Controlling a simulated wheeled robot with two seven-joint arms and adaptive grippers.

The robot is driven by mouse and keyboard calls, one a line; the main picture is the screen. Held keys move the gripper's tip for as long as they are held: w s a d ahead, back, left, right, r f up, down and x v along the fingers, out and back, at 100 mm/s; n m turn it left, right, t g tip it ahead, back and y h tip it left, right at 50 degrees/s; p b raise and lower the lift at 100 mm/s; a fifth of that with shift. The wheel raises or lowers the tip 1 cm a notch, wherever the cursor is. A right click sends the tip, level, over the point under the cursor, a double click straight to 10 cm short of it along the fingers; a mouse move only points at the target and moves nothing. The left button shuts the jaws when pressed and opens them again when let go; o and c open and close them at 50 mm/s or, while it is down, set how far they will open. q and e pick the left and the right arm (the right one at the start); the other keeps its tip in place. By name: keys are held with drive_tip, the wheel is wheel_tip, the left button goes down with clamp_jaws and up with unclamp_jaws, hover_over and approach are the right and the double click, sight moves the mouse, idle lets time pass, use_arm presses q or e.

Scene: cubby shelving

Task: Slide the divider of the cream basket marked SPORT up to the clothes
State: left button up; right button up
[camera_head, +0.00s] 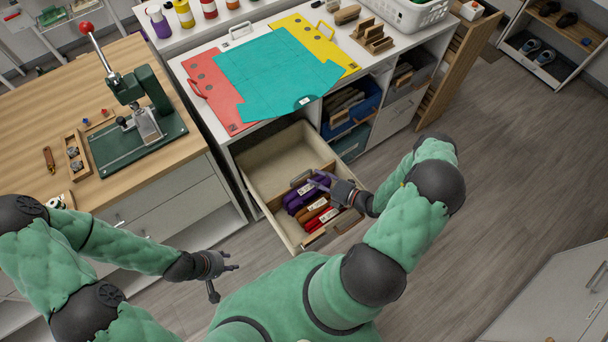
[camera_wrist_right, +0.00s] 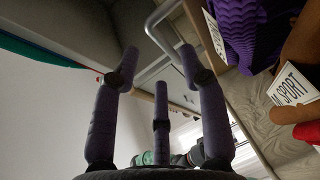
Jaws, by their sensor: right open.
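The cream basket (camera_head: 262,163) is pulled out below the white counter. Folded purple (camera_head: 296,204), orange (camera_head: 308,212) and red clothes (camera_head: 322,220) stand in its front part. A divider with a grey metal loop (camera_head: 301,178) is behind them; the back part is empty. In the right wrist view the metal loop (camera_wrist_right: 157,20) is just beyond my fingertips, and a SPORT tag (camera_wrist_right: 292,85) is on the orange garment. My right gripper (camera_head: 318,183) is open over the basket by the divider; contact is unclear. My left gripper (camera_head: 228,281) is open and empty, outside the basket.
A blue bin (camera_head: 357,105) sits in a cubby right of the basket. A wooden bench with a green press (camera_head: 140,130) is at left.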

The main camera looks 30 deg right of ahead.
sight(304, 174)
drive_tip(key=shift+b+x, duration=0.55)
drive_tip(key=shift+x, duration=2.6)
clamp_jaws()
